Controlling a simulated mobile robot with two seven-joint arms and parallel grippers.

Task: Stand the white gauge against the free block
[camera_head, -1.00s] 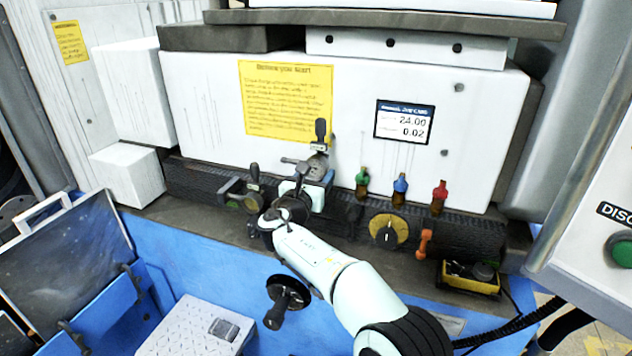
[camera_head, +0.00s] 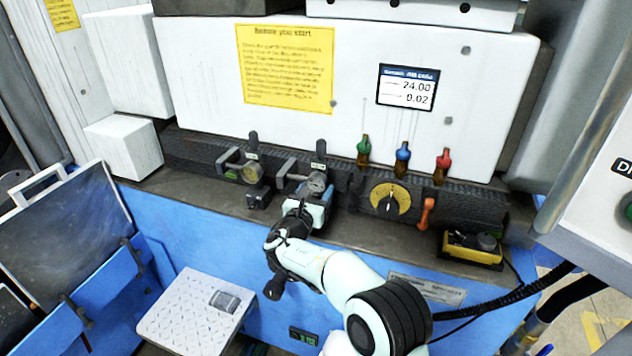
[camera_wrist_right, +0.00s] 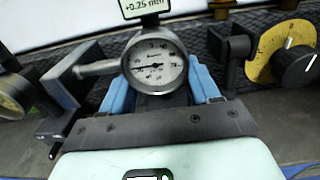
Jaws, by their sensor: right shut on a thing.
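I cannot tell which is the free one. My left gripper is out of view.
A yellow-faced gauge (camera_head: 250,172) stands to the left. The dark shelf (camera_head: 375,235) has bare room in front of the knob.

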